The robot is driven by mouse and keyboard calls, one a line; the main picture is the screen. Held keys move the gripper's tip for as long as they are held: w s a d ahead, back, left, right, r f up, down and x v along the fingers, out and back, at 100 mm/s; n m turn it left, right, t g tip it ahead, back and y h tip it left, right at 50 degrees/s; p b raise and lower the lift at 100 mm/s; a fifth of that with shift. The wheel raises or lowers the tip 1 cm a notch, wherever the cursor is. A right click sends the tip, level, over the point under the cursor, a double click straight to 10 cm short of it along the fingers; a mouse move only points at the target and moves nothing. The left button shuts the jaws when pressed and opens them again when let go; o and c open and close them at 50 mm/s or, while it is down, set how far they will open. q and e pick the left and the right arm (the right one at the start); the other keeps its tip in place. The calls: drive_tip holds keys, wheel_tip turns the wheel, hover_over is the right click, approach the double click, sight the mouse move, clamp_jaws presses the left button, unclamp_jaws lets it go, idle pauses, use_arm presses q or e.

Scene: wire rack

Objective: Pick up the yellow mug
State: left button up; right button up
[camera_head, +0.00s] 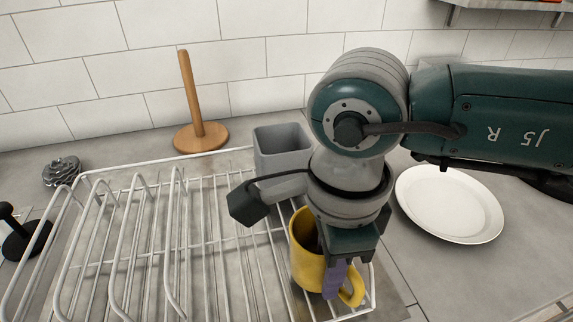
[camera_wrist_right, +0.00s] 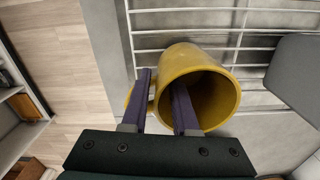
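The yellow mug (camera_head: 305,262) sits at the right front corner of the white wire rack (camera_head: 130,255), its handle toward the lower right. In the right wrist view the mug (camera_wrist_right: 192,60) shows its open mouth. My right gripper (camera_head: 335,280) reaches down over the mug. Its purple fingers (camera_wrist_right: 165,105) are apart and straddle the mug's wall on the handle side, one inside the mouth and one outside by the handle. A gap shows between the fingers, so they do not look closed on the wall. My left gripper is not in view.
A grey square container (camera_head: 282,150) stands behind the mug at the rack's back. A white plate (camera_head: 449,204) lies on the counter to the right. A wooden paper-towel stand (camera_head: 200,137) is behind the rack. Dark objects (camera_head: 22,238) sit at the far left.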

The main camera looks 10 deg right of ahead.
clamp_jaws()
idle(1.1)
